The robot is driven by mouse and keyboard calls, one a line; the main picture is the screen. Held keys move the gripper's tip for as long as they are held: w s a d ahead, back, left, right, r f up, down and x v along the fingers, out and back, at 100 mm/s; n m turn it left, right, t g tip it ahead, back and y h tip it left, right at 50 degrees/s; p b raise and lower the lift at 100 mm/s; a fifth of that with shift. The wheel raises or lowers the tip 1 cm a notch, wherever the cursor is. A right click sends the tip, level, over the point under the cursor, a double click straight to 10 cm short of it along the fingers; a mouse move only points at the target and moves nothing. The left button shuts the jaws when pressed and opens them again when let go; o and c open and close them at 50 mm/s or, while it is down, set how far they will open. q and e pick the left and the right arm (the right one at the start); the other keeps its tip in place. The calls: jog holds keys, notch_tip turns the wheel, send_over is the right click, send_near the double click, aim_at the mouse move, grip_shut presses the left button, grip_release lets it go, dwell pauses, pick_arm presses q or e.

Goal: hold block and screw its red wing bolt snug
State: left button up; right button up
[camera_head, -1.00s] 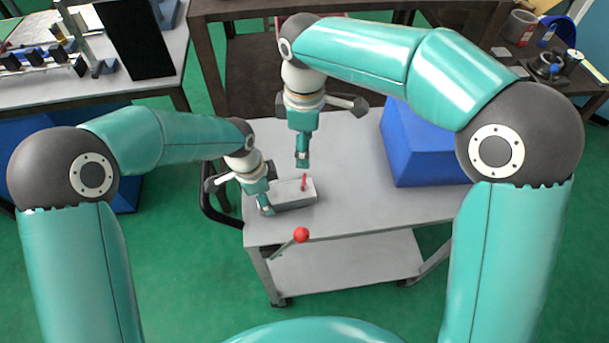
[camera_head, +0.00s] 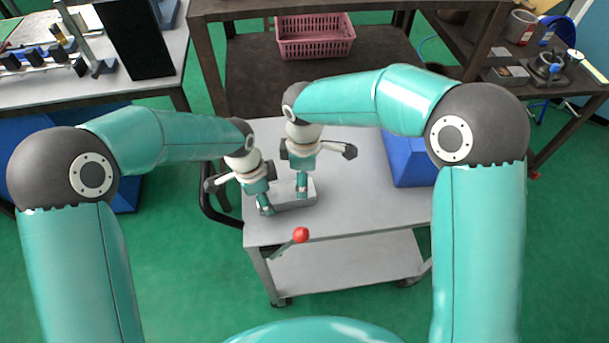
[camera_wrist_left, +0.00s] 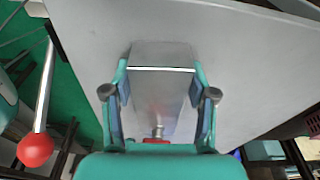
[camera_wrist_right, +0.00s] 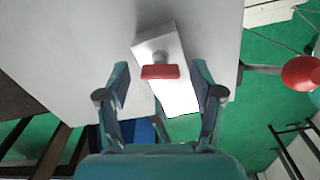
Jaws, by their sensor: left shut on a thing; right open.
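A grey metal block (camera_head: 297,203) lies on the grey cart top, partly hidden by my grippers in the head view. My left gripper (camera_wrist_left: 163,100) is shut on the block, one finger on each side. The block (camera_wrist_left: 160,85) fills the space between those fingers. The red wing bolt (camera_wrist_right: 160,72) stands on the block, its wing across the right wrist view. It shows at the lower edge of the left wrist view (camera_wrist_left: 156,138). My right gripper (camera_wrist_right: 160,100) is open above the block, its fingers either side of the bolt. I cannot tell any contact there.
The cart top (camera_head: 355,205) is clear right of the block. A blue box (camera_head: 408,160) stands on its right part. A lever with a red ball (camera_head: 301,235) sticks out at the cart's front edge.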

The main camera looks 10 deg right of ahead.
jog(key=c, duration=1.2)
jog(key=shift+o, duration=0.2)
jog(key=shift+m, duration=0.3)
jog(key=m, duration=0.9)
jog(key=o, duration=1.2)
jog(key=shift+c, duration=0.2)
